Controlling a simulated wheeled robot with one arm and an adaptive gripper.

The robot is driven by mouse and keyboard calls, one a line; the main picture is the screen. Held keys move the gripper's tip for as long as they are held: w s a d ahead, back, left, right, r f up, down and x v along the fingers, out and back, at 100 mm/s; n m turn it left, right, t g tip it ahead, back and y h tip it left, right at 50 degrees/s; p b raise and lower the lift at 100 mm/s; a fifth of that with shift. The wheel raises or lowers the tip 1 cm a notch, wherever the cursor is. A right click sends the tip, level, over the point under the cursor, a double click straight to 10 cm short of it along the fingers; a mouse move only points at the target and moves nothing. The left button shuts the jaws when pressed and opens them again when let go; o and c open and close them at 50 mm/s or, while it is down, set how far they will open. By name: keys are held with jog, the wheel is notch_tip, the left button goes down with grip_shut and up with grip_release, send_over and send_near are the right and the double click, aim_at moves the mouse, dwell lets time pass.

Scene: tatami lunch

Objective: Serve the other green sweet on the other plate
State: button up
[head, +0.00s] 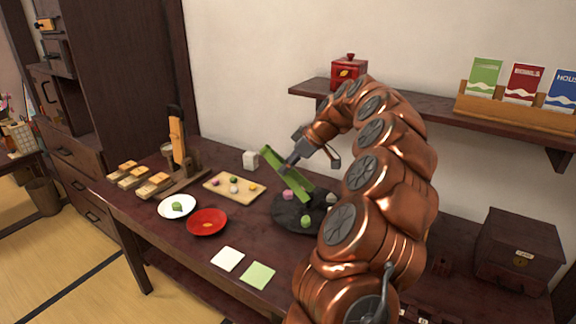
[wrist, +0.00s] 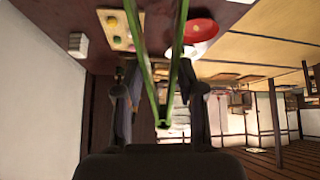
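My gripper (head: 293,166) is shut on long green tongs (head: 296,183), held tilted above the dark round tray (head: 287,215). In the wrist view the tongs (wrist: 147,75) form a narrow V between my fingers, their tips out of frame. One green sweet (head: 305,221) sits on the dark tray, near a pink sweet (head: 288,195) and a whitish one (head: 331,198). Another green sweet (head: 177,206) is on the white plate (head: 164,211). The red plate (head: 207,229) bears only a small golden mark; it also shows in the wrist view (wrist: 200,28).
A wooden board (head: 217,190) with several small coloured balls lies behind the plates. A white cube (head: 250,160), a wooden stand (head: 177,145) and wooden blocks (head: 128,175) are farther back. White (head: 228,259) and green (head: 258,275) paper squares lie in front. A dark box (head: 518,250) stands right.

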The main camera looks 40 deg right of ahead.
jog(key=shift+f, duration=0.2)
notch_tip(320, 180, down, 10)
jog(key=b, duration=0.2)
jog(key=shift+r, duration=0.2)
dwell(0.6)
jog(key=c, duration=0.6)
jog(key=shift+r+p, duration=0.65)
jog(key=shift+r, duration=5.4)
grip_shut()
jog(key=shift+w+a, duration=0.1)
